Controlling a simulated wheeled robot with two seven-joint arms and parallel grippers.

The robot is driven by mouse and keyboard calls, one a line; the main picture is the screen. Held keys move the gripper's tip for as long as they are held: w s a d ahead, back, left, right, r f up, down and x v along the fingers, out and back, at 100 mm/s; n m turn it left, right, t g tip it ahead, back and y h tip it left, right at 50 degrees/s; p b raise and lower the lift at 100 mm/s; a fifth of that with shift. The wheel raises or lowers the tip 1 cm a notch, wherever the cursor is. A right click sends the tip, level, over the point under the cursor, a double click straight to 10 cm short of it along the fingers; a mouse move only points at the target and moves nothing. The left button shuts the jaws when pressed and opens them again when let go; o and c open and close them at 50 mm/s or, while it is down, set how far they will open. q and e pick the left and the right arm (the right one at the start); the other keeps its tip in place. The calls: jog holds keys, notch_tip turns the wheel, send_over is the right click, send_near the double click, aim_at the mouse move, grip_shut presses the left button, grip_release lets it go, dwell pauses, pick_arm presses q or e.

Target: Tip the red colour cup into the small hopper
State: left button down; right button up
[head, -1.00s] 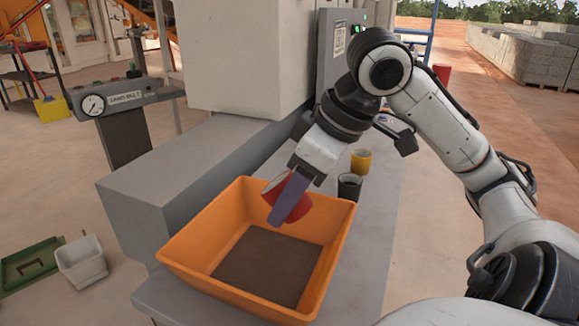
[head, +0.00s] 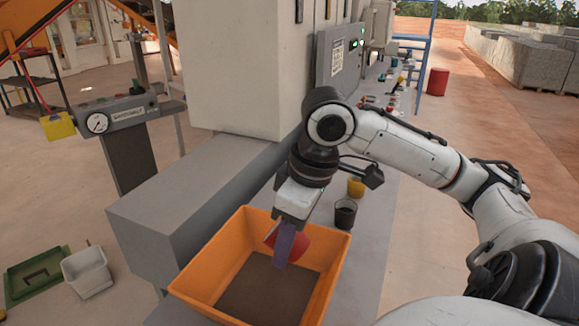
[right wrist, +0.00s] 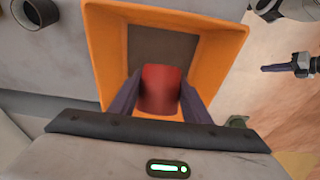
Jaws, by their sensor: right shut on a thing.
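My right gripper (head: 283,258) is over the orange hopper (head: 190,284), its purple fingers pointing down. It is shut on the red cup (head: 310,247), which is tilted and held at the level of the hopper's opening. In the right wrist view the red cup (right wrist: 160,92) sits between the two fingers, above the orange hopper (right wrist: 236,40). The cup's inside is hidden, so I cannot tell what is in it. The hopper's bottom is dark grey. My left gripper (right wrist: 287,68) appears side-on at the right of the right wrist view, apart from the hopper; its opening is unclear.
A black cup (head: 345,214) and a yellow cup (head: 356,187) stand on the grey deck behind the hopper. A grey machine block (head: 190,210) borders it on the left. A gauge panel (head: 120,115) stands farther left. A white bin (head: 87,270) is on the floor.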

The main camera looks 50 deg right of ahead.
jog(key=shift+w+r+g+p, duration=0.15)
jog(key=shift+r+g+p, duration=0.05)
jog(key=shift+g+p, duration=0.2)
jog(key=shift+w+a+f+g, duration=0.15)
jog(key=shift+f+g, duration=0.1)
jog(key=shift+g, duration=0.25)
jog(key=shift+w+f+g+h, duration=0.1)
jog(key=shift+g+h, duration=0.4)
jog(key=shift+g, duration=0.7)
jog(key=shift+w+a+f+g+h, duration=0.1)
jog(key=shift+w+g+h, duration=0.15)
jog(key=shift+g, duration=0.7)
jog(key=shift+w+f+g+h, duration=0.15)
jog(key=shift+g+h, duration=0.2)
jog(key=shift+g, duration=0.6)
jog(key=shift+s, duration=0.1)
